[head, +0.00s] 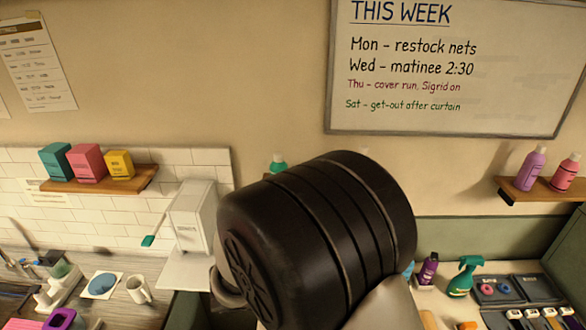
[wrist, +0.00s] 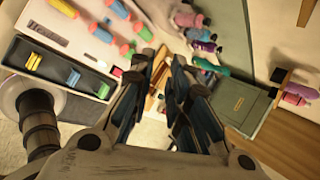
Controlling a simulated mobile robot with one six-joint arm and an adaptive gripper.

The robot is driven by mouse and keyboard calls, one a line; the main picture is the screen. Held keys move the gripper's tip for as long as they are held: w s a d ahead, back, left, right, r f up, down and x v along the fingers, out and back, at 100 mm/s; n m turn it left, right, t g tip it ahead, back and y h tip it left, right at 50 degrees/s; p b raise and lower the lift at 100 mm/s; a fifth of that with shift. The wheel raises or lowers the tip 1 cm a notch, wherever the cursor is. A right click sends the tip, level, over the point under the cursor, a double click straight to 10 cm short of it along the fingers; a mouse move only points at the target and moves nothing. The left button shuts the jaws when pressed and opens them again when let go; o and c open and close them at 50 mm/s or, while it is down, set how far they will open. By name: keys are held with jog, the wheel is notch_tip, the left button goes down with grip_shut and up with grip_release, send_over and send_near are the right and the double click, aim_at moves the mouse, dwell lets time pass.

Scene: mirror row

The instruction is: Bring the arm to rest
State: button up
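My gripper (wrist: 165,65) shows in the wrist view, its two dark fingers apart with a gap between the tips. I see nothing held between them; the counter and small items show beyond the gap. In the head view a large black arm joint of mine fills the middle, with pale arm links below it. The gripper itself is not visible in the head view.
A grey dispenser (head: 192,222) and white mug (head: 138,289) stand on the left counter. A green spray bottle (head: 465,277), a purple bottle (head: 428,270) and dark trays (head: 520,288) are at right. A whiteboard (head: 450,100) and shelves are on the wall.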

jog(key=s+d+r+m+g+y+b, duration=0.1)
jog(key=s+d+m+b, duration=0.45)
jog(key=m, duration=0.45)
jog(key=s+d+m+g+b, duration=0.1)
jog(key=s+d+m+b, duration=0.4)
jog(key=m, duration=0.5)
jog(key=s+f+m+y+b, duration=0.2)
jog(key=s+m+b, duration=0.3)
jog(key=m, duration=0.6)
jog(key=s+d+f+m+t+y+b, duration=0.1)
jog(key=s+f+m+y+b, duration=0.1)
jog(key=s+m+b, duration=0.4)
jog(key=s+f+m, duration=0.1)
jog(key=m, duration=0.3)
jog(key=shift+d+m+y, duration=0.15)
jog(key=shift+m+y, duration=0.25)
